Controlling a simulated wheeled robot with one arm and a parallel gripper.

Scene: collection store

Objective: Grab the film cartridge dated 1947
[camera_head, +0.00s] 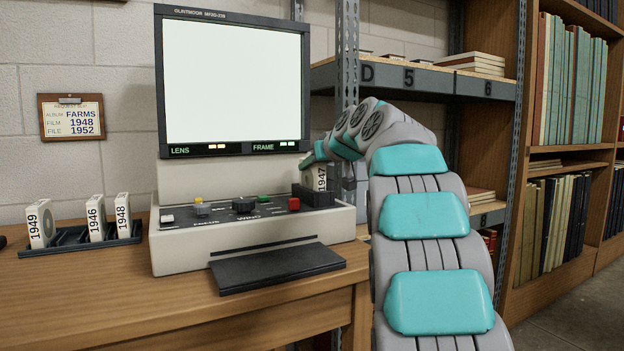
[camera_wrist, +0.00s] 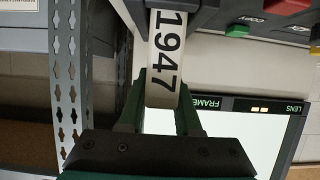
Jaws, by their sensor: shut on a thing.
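The film cartridge dated 1947 (camera_head: 320,179) is a white block with a dark number label. It stands upright in the black holder (camera_head: 316,196) at the right end of the reader's control deck. My gripper (camera_head: 314,161) is at its top, shut on it. In the wrist view the label 1947 on the cartridge (camera_wrist: 165,55) reads clearly, with the green fingers of my gripper (camera_wrist: 160,105) on both sides of it. Its lower end is still in the dark holder.
The reader's blank lit screen (camera_head: 233,82) stands behind the deck. A black rack (camera_head: 70,240) at left holds cartridges 1949 (camera_head: 40,224), 1946 (camera_head: 96,218) and 1948 (camera_head: 123,216). A metal shelf post (camera_head: 346,60) is close beside my arm.

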